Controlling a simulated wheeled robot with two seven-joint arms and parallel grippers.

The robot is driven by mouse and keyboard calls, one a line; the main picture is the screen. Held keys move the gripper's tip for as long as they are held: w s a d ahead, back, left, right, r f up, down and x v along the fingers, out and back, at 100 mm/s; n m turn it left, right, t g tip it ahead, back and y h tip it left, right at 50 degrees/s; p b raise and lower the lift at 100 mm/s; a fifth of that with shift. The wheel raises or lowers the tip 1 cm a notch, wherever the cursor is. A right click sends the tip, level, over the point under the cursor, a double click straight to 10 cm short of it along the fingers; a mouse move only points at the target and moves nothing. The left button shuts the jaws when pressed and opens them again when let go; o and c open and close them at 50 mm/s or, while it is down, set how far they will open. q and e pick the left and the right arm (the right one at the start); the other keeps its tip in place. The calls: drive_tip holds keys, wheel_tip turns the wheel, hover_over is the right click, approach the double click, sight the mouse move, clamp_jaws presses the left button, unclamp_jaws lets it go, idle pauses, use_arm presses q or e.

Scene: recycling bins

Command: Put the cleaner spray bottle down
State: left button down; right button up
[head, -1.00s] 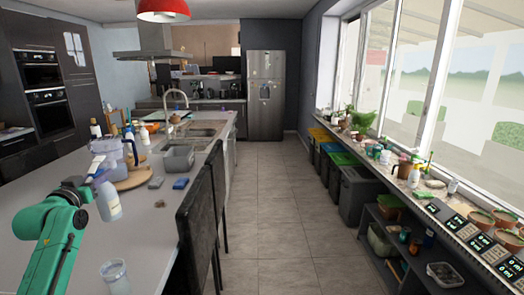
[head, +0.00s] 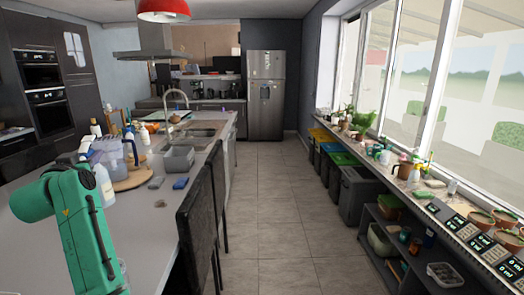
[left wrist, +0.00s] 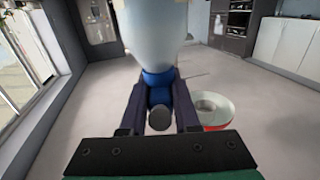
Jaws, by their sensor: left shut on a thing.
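The cleaner spray bottle (head: 104,186) shows in the head view as a pale body just beyond my left arm, at the left of the grey counter. In the left wrist view its whitish body (left wrist: 155,30) fills the top middle, with a blue neck below it. My left gripper (left wrist: 158,92) is shut on the blue neck, one dark finger on each side. In the head view the left gripper (head: 88,158) is mostly hidden behind my green arm. I cannot tell whether the bottle's base touches the counter. My right gripper is not in view.
The grey counter (head: 150,215) has bare room right of my arm. A pitcher on a round wooden board (head: 135,180), several bottles, a grey tub (head: 179,159) and a blue sponge (head: 181,183) stand beyond. Dark chairs (head: 200,225) line the right edge.

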use_arm(q)
drive_tip(key=s+d+f+m+h, duration=0.2)
drive_tip(key=s+d+f+h, duration=0.1)
drive_tip(key=d+f, duration=0.75)
drive_tip(key=s+d+f+m+h, duration=0.25)
drive_tip(key=d+f, duration=0.55)
drive_tip(key=f, duration=0.6)
drive_tip(key=s+d+f, duration=0.3)
drive_tip(key=s, duration=0.4)
drive_tip(key=s+d+f, duration=0.3)
drive_tip(key=s+f, duration=0.1)
drive_tip(key=s, duration=0.3)
drive_tip(key=s+d+f+n, duration=0.1)
drive_tip(key=s+d+f, duration=0.2)
drive_tip(key=s, duration=0.4)
drive_tip(key=shift+d+f+t, duration=0.3)
drive_tip(key=shift+f+t, duration=0.1)
drive_tip(key=shift+f, duration=0.15)
drive_tip(key=shift+d, duration=0.1)
